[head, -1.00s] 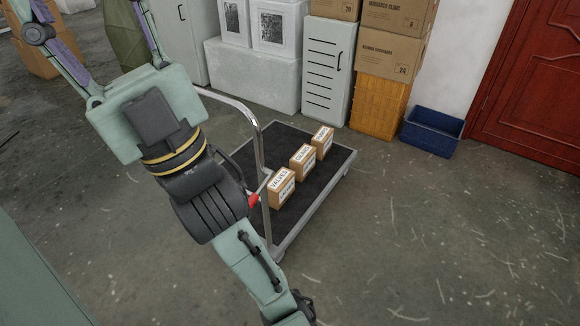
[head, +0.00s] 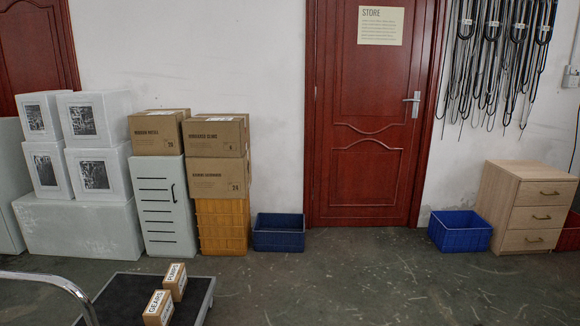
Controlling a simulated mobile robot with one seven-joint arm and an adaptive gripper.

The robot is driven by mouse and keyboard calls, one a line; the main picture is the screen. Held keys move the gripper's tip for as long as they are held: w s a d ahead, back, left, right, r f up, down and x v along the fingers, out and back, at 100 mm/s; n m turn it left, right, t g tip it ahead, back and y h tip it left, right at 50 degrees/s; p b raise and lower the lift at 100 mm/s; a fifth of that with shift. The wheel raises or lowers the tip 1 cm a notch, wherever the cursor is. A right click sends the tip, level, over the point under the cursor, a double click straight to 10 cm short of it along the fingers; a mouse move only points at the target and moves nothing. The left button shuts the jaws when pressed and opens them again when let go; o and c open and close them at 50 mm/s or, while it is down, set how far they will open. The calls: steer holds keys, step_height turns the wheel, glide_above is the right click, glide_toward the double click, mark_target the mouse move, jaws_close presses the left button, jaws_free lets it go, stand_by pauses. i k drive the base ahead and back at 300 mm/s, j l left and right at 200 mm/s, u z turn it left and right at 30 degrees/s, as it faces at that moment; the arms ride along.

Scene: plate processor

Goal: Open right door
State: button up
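A red-brown panelled door (head: 366,120) stands shut in the wall right of centre, with a paper sign reading STORE (head: 380,26) near its top. Its silver lever handle (head: 412,103) is on the door's right side. A second red-brown door (head: 32,45) shows partly at the left edge. My gripper is not in view.
A flat trolley (head: 122,293) with small labelled boxes (head: 158,308) stands at the lower left. Blue bins (head: 278,233) (head: 459,231) flank the store door. A wooden drawer cabinet (head: 525,207) is at the right. Stacked cartons (head: 216,177) stand left. The floor before the store door is clear.

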mark_target(372, 56)
steer(key=i+l+z, duration=0.35)
steer(key=i+z, duration=0.15)
steer(key=i, duration=0.15)
steer(key=i+l+z, duration=0.1)
steer(key=i+z, duration=0.4)
steer(key=i, duration=2.25)
steer(key=i+u, duration=0.25)
steer(key=i, duration=0.2)
steer(key=i+l+u, duration=0.25)
steer(key=i, duration=0.2)
steer(key=i+l+u, duration=0.25)
steer(key=i, duration=0.2)
steer(key=i+l+u, duration=0.25)
steer(key=i+l, duration=0.05)
steer(key=i, duration=0.1)
